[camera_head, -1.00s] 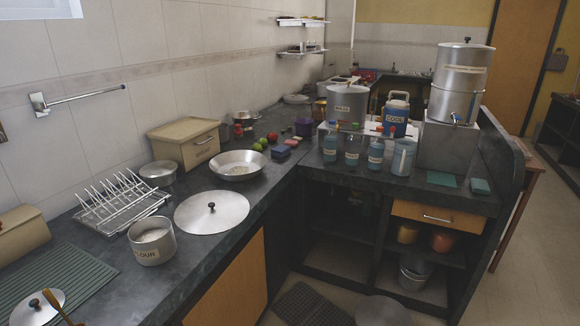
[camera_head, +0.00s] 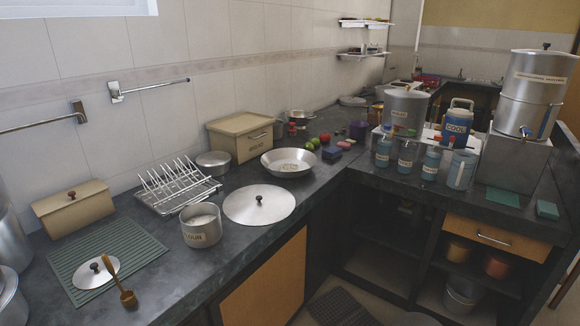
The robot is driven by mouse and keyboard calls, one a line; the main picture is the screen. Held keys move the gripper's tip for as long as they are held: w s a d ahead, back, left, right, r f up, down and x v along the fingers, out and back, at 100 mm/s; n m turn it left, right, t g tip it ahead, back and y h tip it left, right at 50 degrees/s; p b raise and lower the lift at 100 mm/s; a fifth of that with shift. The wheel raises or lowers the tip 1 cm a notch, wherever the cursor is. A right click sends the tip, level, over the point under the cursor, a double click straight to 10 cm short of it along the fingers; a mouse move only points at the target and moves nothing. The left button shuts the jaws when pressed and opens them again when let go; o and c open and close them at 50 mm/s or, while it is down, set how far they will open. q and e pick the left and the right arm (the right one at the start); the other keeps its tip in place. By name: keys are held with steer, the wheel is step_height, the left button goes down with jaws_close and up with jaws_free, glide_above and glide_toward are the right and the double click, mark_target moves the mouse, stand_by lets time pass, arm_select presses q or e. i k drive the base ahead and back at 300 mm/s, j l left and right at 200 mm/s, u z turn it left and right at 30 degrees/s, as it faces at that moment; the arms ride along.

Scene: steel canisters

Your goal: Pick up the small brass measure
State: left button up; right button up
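A small brass-coloured measure (camera_head: 128,298) with a long handle lies on the dark counter at the lower left. That lid lies on a green ribbed mat (camera_head: 75,257). I cannot tell whether the handle touches the lid. Neither of my grippers shows in the head view.
A flour canister (camera_head: 201,226), a large flat lid (camera_head: 258,204) and a wire rack (camera_head: 177,186) stand right of the mat. A tan box (camera_head: 72,207) stands behind it. Steel vessels (camera_head: 11,302) crowd the left edge. Counter right of the measure is bare.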

mark_target(128, 299)
steer(key=i+l+u, duration=0.2)
steer(key=u, duration=0.2)
steer(key=i+l+u, duration=0.45)
steer(key=k+j, duration=0.05)
